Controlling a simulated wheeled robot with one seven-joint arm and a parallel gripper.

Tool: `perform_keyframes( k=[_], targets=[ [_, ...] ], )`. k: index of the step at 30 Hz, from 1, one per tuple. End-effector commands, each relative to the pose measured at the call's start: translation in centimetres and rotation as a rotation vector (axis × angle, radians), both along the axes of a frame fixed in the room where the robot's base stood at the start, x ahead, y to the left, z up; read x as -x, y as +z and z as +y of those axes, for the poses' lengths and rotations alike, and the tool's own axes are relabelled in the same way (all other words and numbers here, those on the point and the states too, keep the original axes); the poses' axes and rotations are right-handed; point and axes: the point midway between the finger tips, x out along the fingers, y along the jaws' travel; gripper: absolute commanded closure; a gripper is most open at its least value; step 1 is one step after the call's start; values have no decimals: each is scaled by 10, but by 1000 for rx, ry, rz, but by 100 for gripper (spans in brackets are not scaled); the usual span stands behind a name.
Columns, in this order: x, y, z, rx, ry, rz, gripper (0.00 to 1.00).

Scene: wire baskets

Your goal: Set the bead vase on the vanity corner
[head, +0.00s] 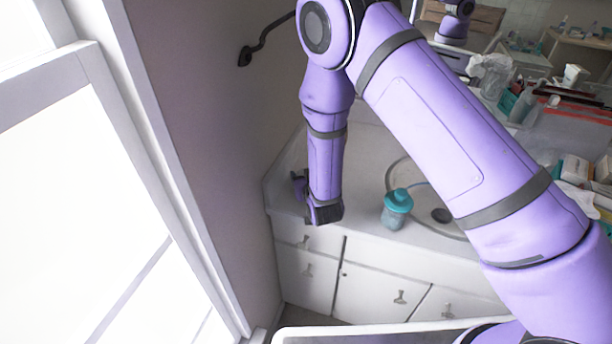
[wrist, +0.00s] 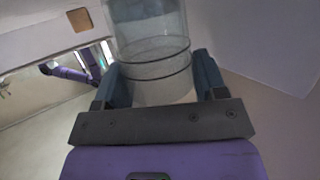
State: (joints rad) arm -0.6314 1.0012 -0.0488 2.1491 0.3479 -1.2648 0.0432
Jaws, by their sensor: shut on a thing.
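The bead vase (wrist: 152,58) shows in the wrist view as a clear glass cylinder with dark rings around it. My gripper (wrist: 160,78) is shut on it, with one finger on each side. In the head view my gripper (head: 323,211) is over the left end of the white vanity (head: 362,170), near its front edge. The vase is hidden by my arm and gripper there. I cannot tell whether the vase touches the counter.
A jar with a teal lid (head: 396,210) stands on the counter to the right of my gripper, beside the round sink (head: 440,216). A wall and a bright window (head: 90,210) are on the left. Cluttered items fill the far right.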

Motion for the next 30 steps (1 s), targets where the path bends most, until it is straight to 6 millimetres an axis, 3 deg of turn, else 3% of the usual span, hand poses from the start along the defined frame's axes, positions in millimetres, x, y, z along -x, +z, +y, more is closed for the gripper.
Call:
perform_keyframes(
  k=[14,15,18,30],
  targets=[
    [0,-3,0,0,0,-1,64],
    [0,-2,0,0,0,-1,30],
    [0,-3,0,0,0,-1,7],
    [0,-3,0,0,0,0,5]
  ],
)
